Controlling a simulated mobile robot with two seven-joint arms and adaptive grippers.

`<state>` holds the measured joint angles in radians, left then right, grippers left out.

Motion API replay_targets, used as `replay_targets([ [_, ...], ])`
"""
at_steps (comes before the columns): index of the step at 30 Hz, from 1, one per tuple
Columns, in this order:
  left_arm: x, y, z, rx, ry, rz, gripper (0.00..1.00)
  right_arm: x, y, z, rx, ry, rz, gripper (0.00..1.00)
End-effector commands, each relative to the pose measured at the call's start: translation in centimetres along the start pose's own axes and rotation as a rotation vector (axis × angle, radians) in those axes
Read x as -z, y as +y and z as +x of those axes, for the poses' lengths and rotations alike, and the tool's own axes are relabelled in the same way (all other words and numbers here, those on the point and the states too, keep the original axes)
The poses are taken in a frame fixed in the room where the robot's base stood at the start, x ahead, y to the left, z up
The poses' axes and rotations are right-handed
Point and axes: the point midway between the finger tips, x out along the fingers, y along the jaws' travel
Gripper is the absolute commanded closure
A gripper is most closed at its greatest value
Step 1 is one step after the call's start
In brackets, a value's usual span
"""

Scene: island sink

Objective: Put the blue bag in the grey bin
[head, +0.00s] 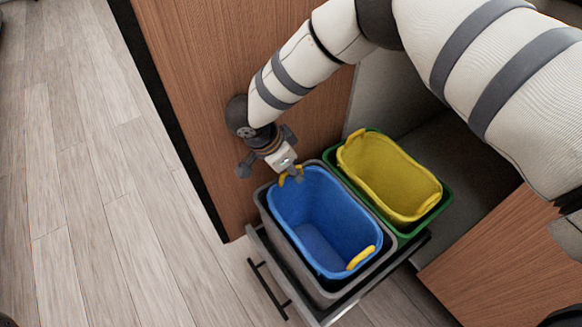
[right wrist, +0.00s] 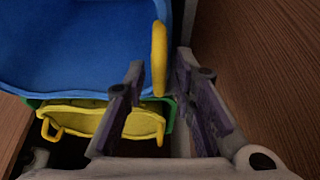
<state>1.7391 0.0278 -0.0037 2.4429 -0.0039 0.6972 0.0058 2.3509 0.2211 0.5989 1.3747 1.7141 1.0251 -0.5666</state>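The blue bag (head: 318,215), an open tub shape with two yellow handles, sits inside the grey bin (head: 262,205) in the head view. Its rim stands at or slightly above the bin's rim; its underside is hidden. My right gripper (head: 287,172) is at the bag's far-left handle. In the right wrist view, the yellow handle (right wrist: 160,58) lies between the two fingertips of my right gripper (right wrist: 160,75), which are apart with small gaps beside the handle. The blue bag (right wrist: 75,45) fills the upper left there. My left gripper is not in view.
A yellow bag (head: 390,178) sits in a green bin (head: 448,197) beside the grey bin. Both stand in a pulled-out drawer with a black handle (head: 267,290). Wooden cabinet panels (head: 215,70) flank the opening. The floor (head: 90,190) at left is clear.

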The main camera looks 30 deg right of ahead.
Motion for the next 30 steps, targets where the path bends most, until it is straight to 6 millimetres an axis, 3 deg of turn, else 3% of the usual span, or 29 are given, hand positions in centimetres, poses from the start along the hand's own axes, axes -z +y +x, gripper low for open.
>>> replay_targets([
  [10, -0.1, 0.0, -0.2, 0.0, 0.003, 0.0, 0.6, 0.2, -0.1, -0.8, 0.003, 0.0, 0.0, 0.7],
  [21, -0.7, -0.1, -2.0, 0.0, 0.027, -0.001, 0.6, 0.3, -0.1, -10.2, 0.005, 0.0, 0.001, 0.7],
  [25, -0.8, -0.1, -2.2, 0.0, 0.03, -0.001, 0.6, 0.2, -0.1, -11.9, 0.002, 0.0, 0.0, 0.7],
  [30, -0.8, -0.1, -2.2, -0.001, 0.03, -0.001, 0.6, 0.1, 0.0, -12.4, 0.0, 0.0, 0.0, 0.7],
])
